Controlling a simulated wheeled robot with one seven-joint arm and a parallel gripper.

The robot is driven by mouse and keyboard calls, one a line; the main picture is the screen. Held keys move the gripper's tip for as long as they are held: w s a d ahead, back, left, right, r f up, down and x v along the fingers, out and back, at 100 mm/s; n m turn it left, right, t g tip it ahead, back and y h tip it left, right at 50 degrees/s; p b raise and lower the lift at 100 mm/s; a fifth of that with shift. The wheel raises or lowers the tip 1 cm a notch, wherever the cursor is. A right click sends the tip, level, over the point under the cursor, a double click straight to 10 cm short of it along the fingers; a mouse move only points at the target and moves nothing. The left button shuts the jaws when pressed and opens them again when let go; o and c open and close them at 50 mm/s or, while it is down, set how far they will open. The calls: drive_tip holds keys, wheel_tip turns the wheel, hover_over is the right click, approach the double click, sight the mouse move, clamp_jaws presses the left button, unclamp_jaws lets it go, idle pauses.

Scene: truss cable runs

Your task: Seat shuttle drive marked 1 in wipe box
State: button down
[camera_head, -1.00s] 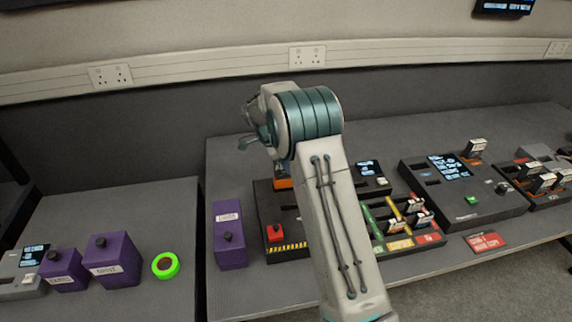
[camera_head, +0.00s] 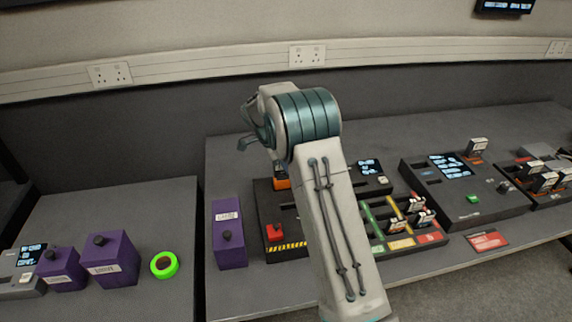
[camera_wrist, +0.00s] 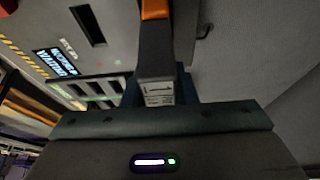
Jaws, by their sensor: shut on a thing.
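My gripper (camera_wrist: 158,88) is shut on a dark shuttle drive (camera_wrist: 155,55) with an orange end and a small white label that seems to read 1. In the head view my arm hides the gripper; an orange part (camera_head: 281,184), likely the drive's end, shows just left of the arm. The wipe box (camera_head: 264,204) is dark, with a red button (camera_head: 274,232) and a yellow-black striped front edge. In the wrist view the box top (camera_wrist: 120,35) shows an empty dark slot (camera_wrist: 88,25) beside the drive. I cannot tell whether the drive touches the box.
A purple block (camera_head: 229,240) stands close left of the wipe box. A coloured-lane tray (camera_head: 375,248) with several drives is to the right, then a screen console (camera_head: 490,208). On the left table are two purple blocks (camera_head: 115,262) and a green ring (camera_head: 157,272).

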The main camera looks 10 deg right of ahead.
drive_tip(key=shift+f+b, duration=1.65)
drive_tip(key=shift+b, duration=0.25)
idle(1.3)
drive_tip(key=c, duration=0.8)
unclamp_jaws()
drive_tip(key=shift+o, duration=0.2)
drive_tip(key=shift+r+p, duration=1.85)
drive_tip(key=shift+r, duration=1.9)
drive_tip(key=shift+s, duration=0.1)
